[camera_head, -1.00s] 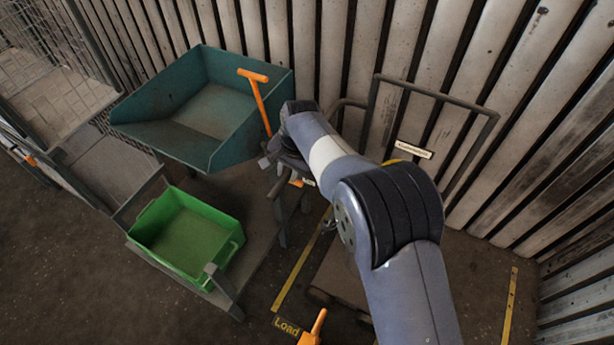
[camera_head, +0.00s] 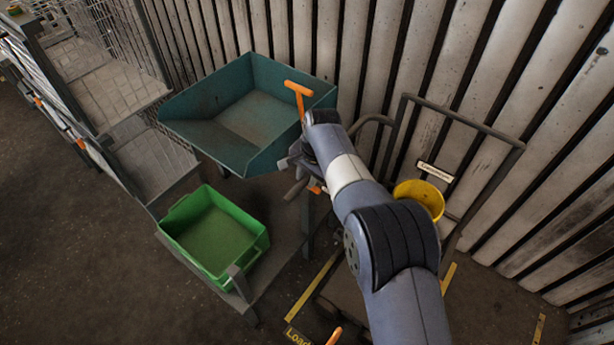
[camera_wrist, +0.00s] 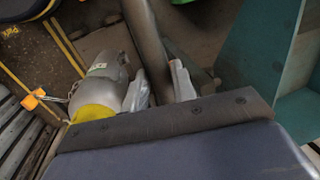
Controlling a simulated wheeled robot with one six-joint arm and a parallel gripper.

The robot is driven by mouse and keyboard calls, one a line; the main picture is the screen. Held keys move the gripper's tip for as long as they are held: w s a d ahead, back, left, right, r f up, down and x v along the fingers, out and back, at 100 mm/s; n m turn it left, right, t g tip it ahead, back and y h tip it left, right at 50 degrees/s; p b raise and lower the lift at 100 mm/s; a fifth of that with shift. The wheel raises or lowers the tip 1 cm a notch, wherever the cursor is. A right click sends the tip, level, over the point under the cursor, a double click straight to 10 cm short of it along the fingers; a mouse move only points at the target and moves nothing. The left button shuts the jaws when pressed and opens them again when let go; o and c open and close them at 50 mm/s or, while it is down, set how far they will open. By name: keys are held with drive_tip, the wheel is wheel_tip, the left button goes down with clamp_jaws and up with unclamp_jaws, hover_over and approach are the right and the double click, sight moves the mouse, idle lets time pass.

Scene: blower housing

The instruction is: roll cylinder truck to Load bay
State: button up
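My gripper (camera_head: 296,168) is beside the teal tub, largely hidden behind my wrist in the head view. In the wrist view, its two pale fingers (camera_wrist: 160,88) stand on either side of a dark bar (camera_wrist: 146,40) and look closed on it; the bar appears to be the cylinder truck's handle. Beside it is a grey cylinder (camera_wrist: 112,68) with a yellow end, and an orange tag (camera_wrist: 33,101) on a chain. Most of the truck is hidden by my arm in the head view. The Load bay shows as a yellow floor line (camera_head: 312,284) and a partly cropped "Load" label (camera_head: 297,336).
A teal tub (camera_head: 185,110) and a green crate (camera_head: 180,250) stand at left. Wire-mesh racks (camera_head: 105,75) are farther left. A framed trolley (camera_head: 470,122) and yellow bucket (camera_head: 420,190) stand by the corrugated wall (camera_head: 570,170). Bare floor lies at lower left.

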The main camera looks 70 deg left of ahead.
drive_tip(key=o, duration=0.4)
drive_tip(key=shift+c, duration=0.2)
wheel_tip(320, 180, up, 11)
drive_tip(key=w+d+b, duration=0.1)
drive_tip(key=b, duration=0.1)
drive_tip(key=shift+d+f, duration=0.2)
drive_tip(key=shift+d, duration=0.2)
drive_tip(key=shift+w, duration=0.1)
drive_tip(key=f, duration=0.3)
drive_tip(key=a+f+p, duration=0.1)
drive_tip(key=f, duration=0.3)
drive_tip(key=s+f+p, duration=0.1)
drive_tip(key=f, duration=0.2)
drive_tip(key=shift+s+a+f, duration=0.1)
drive_tip(key=shift+a+f, duration=0.15)
drive_tip(key=shift+a, duration=0.15)
drive_tip(key=shift+d+f, duration=0.1)
drive_tip(key=shift+d, duration=0.05)
drive_tip(key=shift+w+d, duration=0.1)
drive_tip(key=shift+w, duration=0.1)
